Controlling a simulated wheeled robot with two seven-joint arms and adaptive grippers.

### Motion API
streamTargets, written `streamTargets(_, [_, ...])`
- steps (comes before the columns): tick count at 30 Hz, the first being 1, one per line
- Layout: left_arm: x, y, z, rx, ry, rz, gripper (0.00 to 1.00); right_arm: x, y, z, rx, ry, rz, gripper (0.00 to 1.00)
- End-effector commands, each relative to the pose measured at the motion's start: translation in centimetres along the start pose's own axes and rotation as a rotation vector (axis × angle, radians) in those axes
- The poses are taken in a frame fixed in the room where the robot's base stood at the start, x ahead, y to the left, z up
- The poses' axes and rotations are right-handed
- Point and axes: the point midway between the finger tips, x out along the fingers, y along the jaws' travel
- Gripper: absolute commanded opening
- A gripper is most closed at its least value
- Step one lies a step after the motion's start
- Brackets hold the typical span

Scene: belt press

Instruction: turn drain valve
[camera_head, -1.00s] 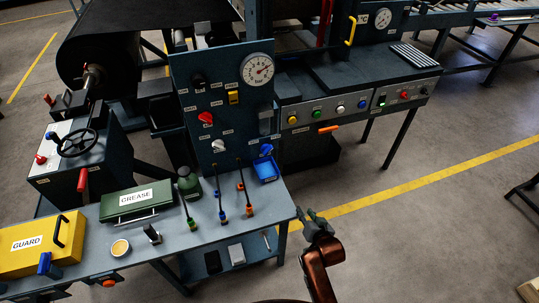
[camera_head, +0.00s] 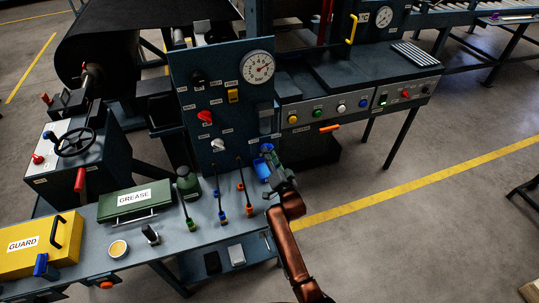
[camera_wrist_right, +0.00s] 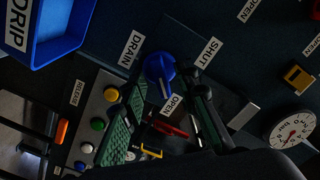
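The drain valve is a blue knob (camera_wrist_right: 158,70) on the dark panel, with DRAIN, SHUT and OPEN labels around it in the right wrist view. In the head view the blue knob (camera_head: 266,147) sits at the panel's lower right, just beyond my right gripper. My right gripper (camera_head: 273,163) is open in front of it. In the right wrist view its green-padded fingers (camera_wrist_right: 169,92) are spread, with the knob showing between their tips. I cannot tell whether they touch it. My left gripper is not in view.
A blue drip tray (camera_wrist_right: 60,35) hangs close to the gripper, below the valve. Upright tools with coloured ends (camera_head: 221,210) stand on the bench to the left. A red knob (camera_head: 204,117), white knob (camera_head: 218,145) and pressure gauge (camera_head: 257,67) share the panel.

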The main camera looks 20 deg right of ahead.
Motion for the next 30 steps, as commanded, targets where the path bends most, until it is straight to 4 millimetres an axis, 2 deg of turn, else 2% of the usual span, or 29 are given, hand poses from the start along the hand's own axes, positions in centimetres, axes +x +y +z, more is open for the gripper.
streamTargets(4, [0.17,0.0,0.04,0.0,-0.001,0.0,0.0,0.7,-0.01,0.03,-0.001,-0.001,0.0,0.28])
streamTargets(11, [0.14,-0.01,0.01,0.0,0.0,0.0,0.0,0.73,-0.05,-0.02,-0.001,0.0,0.0,0.28])
streamTargets(23, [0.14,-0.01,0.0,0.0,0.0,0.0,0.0,0.69,-0.01,-0.02,-0.001,0.0,0.0,0.01])
streamTargets(30, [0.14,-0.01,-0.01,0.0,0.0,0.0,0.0,0.69,0.0,-0.03,-0.001,0.0,0.001,0.0])
